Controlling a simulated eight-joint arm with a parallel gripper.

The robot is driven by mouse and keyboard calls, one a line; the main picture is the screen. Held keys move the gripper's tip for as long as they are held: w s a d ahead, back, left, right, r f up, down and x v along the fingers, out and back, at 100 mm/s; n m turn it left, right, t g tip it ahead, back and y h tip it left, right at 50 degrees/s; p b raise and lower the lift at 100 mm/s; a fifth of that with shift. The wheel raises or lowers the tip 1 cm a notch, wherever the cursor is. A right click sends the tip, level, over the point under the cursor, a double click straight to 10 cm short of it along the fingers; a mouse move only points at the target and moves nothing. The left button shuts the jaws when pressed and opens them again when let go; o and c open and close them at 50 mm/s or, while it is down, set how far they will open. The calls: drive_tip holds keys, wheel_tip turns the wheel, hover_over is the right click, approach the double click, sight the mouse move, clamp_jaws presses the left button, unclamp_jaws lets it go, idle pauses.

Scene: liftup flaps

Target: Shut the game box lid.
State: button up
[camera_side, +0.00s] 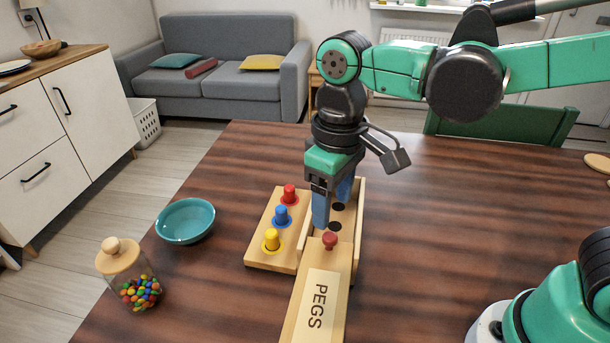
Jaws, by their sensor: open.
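The wooden game box (358,207) stands on the dark wooden table. Its far part is uncovered, and dark round holes show inside. The pale wooden lid (338,275), marked "PEGS", lies at the box's near end and extends toward the camera, past the bottom edge of the view. A dark red knob (330,240) stands on the lid's far end. My gripper (333,200) points down over the uncovered part, just beyond the knob. Its blue fingers are apart with no object visible between them. The fingers hide part of the box's inside, and I cannot tell whether they touch it.
A wooden peg board (257,243) with red, blue and yellow pegs sits against or close to the box's left side. A teal bowl (185,221) and a glass jar of candies (138,290) stand farther left.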

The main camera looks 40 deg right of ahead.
sight(330, 236)
drive_tip(key=shift+f, duration=2.75)
clamp_jaws()
